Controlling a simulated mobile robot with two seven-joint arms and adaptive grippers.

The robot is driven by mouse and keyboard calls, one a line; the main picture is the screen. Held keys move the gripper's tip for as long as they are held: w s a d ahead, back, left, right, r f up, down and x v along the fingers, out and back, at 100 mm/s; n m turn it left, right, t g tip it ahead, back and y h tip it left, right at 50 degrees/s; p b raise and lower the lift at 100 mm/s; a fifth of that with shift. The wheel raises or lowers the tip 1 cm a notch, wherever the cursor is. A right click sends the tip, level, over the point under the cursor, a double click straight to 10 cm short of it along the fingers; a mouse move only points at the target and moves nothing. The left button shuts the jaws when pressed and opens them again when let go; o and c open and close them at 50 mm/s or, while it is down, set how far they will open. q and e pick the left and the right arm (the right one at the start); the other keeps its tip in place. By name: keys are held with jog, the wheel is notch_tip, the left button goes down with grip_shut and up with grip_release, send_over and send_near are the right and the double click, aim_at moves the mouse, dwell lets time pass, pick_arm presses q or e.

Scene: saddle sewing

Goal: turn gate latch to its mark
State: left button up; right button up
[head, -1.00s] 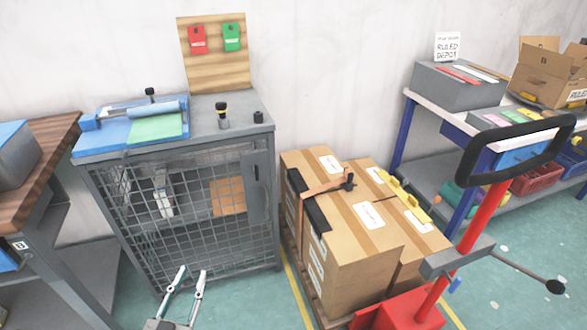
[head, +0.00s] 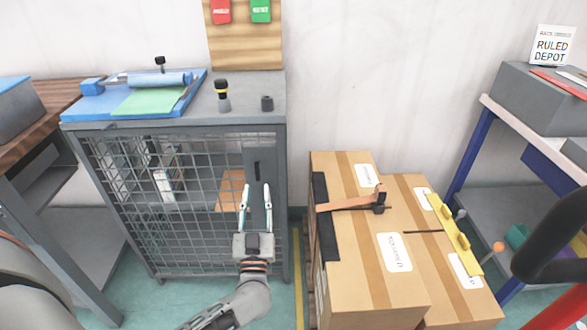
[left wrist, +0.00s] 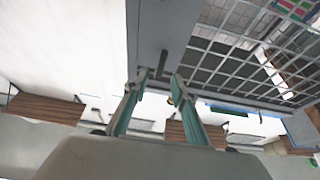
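The gate latch (head: 257,169) is a small dark upright bar on the grey plate at the right side of the cabinet's mesh gate (head: 180,235). It also shows in the left wrist view (left wrist: 162,63), just beyond my fingertips. My left gripper (head: 256,190) is open, with its two pale fingers pointing at the plate just below the latch in the head view. In the left wrist view the fingers (left wrist: 162,76) stand to either side of the latch's near end; I cannot tell whether they touch it. I cannot make out the mark. My right gripper is not in view.
Cardboard boxes (head: 350,245) with a yellow tool (head: 455,235) stand right of the cabinet. A wooden-topped bench (head: 60,100) stands at left. The cabinet top (head: 245,92) carries a blue mat and small knobs. A dark rounded bar (head: 550,240) shows at right.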

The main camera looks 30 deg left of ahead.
aim_at(257, 172)
pick_arm(q)
jog(key=x, duration=0.8)
jog(key=shift+b, duration=0.35)
grip_shut()
